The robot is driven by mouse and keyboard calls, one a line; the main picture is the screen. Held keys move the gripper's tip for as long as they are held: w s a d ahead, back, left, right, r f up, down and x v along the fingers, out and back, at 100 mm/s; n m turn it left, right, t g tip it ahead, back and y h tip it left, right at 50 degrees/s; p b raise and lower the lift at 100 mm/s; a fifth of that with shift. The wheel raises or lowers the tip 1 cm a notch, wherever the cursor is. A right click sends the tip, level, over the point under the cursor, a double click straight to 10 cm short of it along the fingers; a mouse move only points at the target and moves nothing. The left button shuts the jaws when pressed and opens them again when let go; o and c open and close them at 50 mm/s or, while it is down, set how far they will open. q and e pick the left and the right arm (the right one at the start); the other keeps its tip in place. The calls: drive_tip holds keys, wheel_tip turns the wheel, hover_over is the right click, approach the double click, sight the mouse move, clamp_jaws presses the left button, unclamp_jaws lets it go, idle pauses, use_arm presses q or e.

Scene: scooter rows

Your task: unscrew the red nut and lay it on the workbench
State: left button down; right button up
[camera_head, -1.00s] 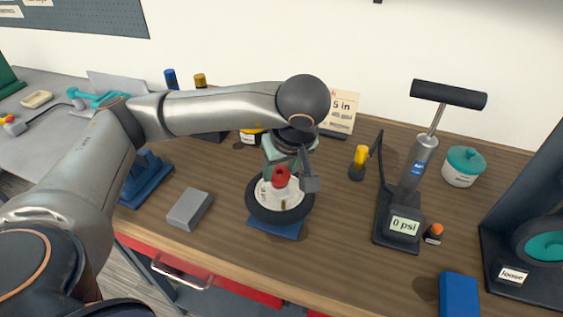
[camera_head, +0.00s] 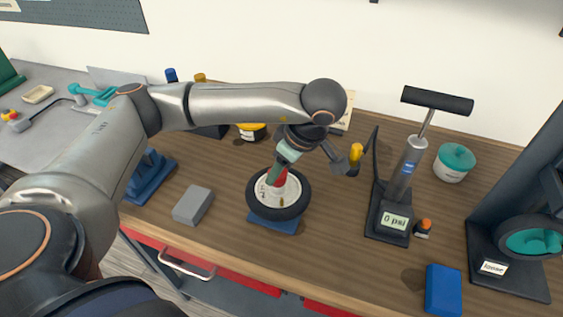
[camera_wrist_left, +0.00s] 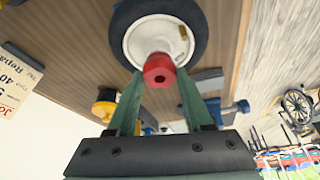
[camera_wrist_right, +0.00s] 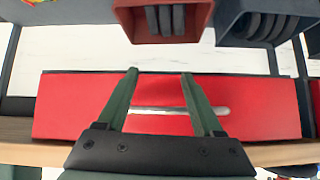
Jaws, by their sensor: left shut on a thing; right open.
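The wheel (camera_head: 256,196) has a black tyre and white hub and lies on a blue stand (camera_head: 272,223) on the workbench (camera_head: 330,230). The red nut (camera_head: 277,175) is at the hub's middle, between the fingers of my left gripper (camera_head: 281,172). In the left wrist view the nut (camera_wrist_left: 159,69) sits between the green fingertips, in front of the hub (camera_wrist_left: 140,40). I cannot tell whether it is still on its thread. My right gripper (camera_wrist_right: 160,75) shows only in the right wrist view, open and empty, before a red drawer front (camera_wrist_right: 70,105).
A grey block (camera_head: 193,205) lies left of the wheel. A stand labelled "loose" (camera_head: 493,268) is far right. Bench around the wheel's front right is clear.

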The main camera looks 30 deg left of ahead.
use_arm(q)
drive_tip(key=n, duration=0.1)
drive_tip(key=n+g+p, duration=0.1)
drive_tip(key=shift+s+a+f+n, duration=0.1)
drive_tip(key=shift+s+a+n, duration=0.2)
drive_tip(key=shift+a, duration=0.05)
drive_tip(key=n+g, duration=0.1)
drive_tip(key=n, duration=0.1)
drive_tip(key=shift+f+n, duration=0.15)
drive_tip(key=shift+n, duration=0.15)
drive_tip(key=shift+n+g, duration=0.4)
drive_tip(key=shift+n, duration=0.2)
drive_tip(key=c, duration=0.7)
unclamp_jaws()
drive_tip(key=shift+s, duration=0.1)
drive_tip(key=o, duration=0.5)
drive_tip(key=shift+r, duration=0.2)
